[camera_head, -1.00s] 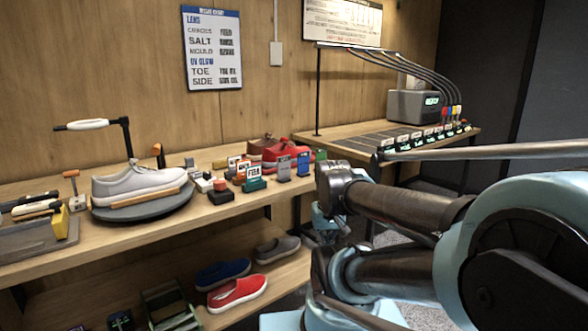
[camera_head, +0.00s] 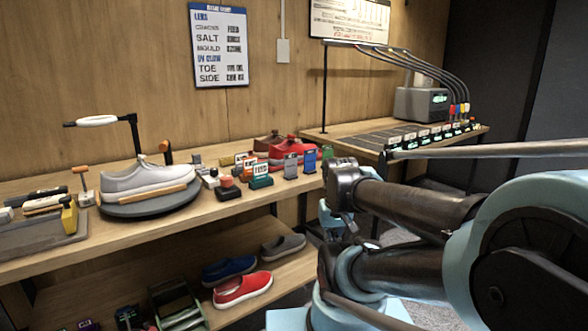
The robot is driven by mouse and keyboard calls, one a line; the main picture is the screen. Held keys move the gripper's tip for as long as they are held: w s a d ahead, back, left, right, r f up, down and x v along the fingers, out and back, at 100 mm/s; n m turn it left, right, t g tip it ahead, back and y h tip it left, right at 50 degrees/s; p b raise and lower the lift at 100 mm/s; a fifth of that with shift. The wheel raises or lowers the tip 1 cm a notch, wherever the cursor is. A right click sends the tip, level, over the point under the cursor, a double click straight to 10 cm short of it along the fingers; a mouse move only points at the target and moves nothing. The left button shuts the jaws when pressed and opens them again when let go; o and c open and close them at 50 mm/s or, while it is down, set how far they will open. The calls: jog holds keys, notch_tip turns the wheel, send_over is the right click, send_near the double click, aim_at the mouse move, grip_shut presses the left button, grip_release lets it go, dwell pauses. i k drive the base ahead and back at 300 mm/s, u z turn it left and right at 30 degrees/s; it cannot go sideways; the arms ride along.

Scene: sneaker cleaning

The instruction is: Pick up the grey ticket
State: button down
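The grey ticket (camera_head: 291,167) stands upright on the wooden workbench, in a row of small coloured tickets. A blue ticket (camera_head: 310,162) is just to its right and a green-based ticket with a white label (camera_head: 261,176) is to its left. A red sneaker (camera_head: 290,148) sits behind it. My arm's dark and light-blue links fill the right side of the view, right of the grey ticket. I cannot make out my gripper in this view.
A grey sneaker (camera_head: 148,176) rests on a round dark turntable (camera_head: 150,207) at the left of the bench (camera_head: 220,208). A red button block (camera_head: 228,189) stands left of the tickets. Shoes lie on the lower shelf (camera_head: 285,270). A second table (camera_head: 350,138) stands at the back right.

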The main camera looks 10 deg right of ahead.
aim_at(290, 159)
jog(key=k, duration=1)
jog(key=z, duration=1.25)
jog(key=i, duration=1.6)
jog(key=u, duration=1.75)
